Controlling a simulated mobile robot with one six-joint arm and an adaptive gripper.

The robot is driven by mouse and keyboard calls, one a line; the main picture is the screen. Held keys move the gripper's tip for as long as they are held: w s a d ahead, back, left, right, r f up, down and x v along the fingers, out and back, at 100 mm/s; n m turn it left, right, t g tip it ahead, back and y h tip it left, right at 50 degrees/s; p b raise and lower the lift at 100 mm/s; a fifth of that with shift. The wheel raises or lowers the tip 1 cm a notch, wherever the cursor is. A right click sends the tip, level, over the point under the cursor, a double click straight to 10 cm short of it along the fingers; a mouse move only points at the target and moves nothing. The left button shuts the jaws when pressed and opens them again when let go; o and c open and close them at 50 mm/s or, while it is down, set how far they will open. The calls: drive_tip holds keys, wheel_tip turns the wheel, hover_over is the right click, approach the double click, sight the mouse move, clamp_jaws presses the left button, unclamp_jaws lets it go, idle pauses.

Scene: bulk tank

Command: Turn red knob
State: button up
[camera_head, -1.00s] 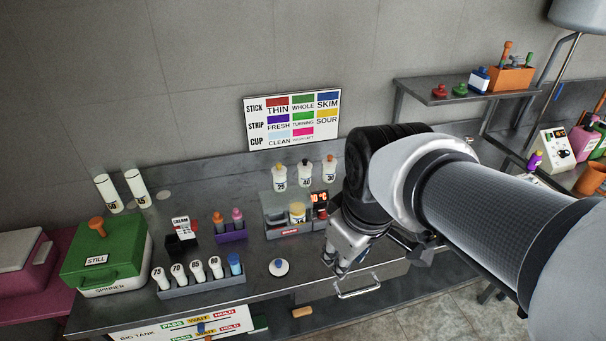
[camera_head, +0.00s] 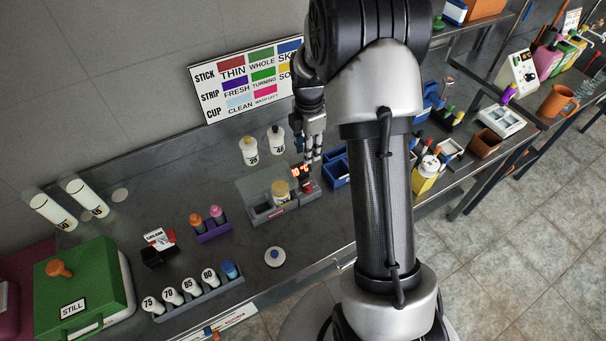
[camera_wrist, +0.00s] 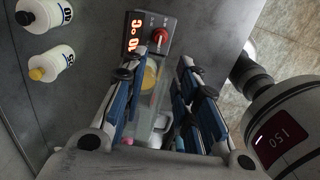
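The red knob (camera_wrist: 160,36) sits on a dark control box (camera_wrist: 138,52) beside a lit red display reading about 10 °C in the wrist view. In the head view the red knob (camera_head: 307,184) shows small at the right end of the grey bath unit (camera_head: 262,208). My gripper (camera_wrist: 161,58) is open and empty, with its two blue-lined fingers apart. The knob lies just beyond the fingertips in the wrist view. In the head view my gripper (camera_head: 313,157) points down close above the control box. I cannot tell the exact gap to the knob.
White bottles (camera_head: 248,151) stand behind the bath, left of my gripper. A yellow-lidded cup (camera_head: 281,189) stands in the bath. A blue tray (camera_head: 337,172) is right of the knob. A round white-and-blue item (camera_head: 274,257) and a vial rack (camera_head: 197,291) lie in front.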

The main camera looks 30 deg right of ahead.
sight(307, 184)
wheel_tip(307, 184, down, 16)
drive_tip(key=shift+r+b, duration=0.15)
drive_tip(key=shift+b, duration=0.85)
drive_tip(key=shift+c, duration=0.6)
clamp_jaws()
